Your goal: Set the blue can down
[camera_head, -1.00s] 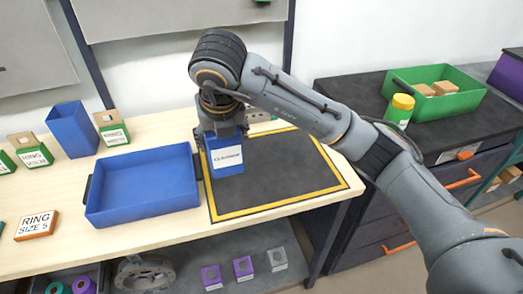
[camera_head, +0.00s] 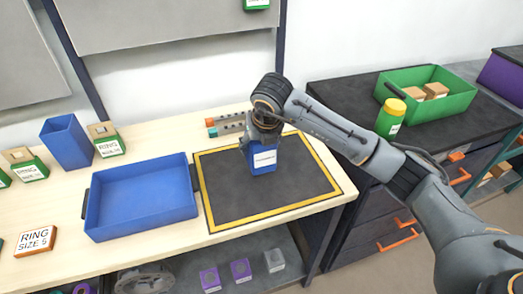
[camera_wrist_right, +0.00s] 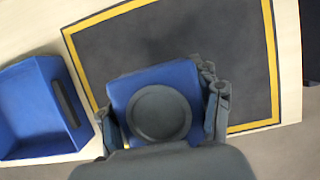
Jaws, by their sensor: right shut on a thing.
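The blue can (camera_head: 262,158) has a white label and a squarish body. In the right wrist view its blue top with a round dark cap (camera_wrist_right: 160,112) faces the camera. My right gripper (camera_head: 262,140) is shut on the can from above, with a finger on each side in the wrist view (camera_wrist_right: 165,110). The can is upright over the dark mat (camera_head: 235,205) with a yellow border. I cannot tell whether its base touches the mat. My left gripper is not in view.
An empty blue tray (camera_head: 140,222) stands left of the mat. Ring boxes (camera_head: 37,232) and a blue bin (camera_head: 67,142) are further left. Grey and orange parts (camera_head: 226,124) lie behind the mat. A green crate (camera_head: 455,103) and a yellow-lidded jar (camera_head: 391,118) stand on the right counter.

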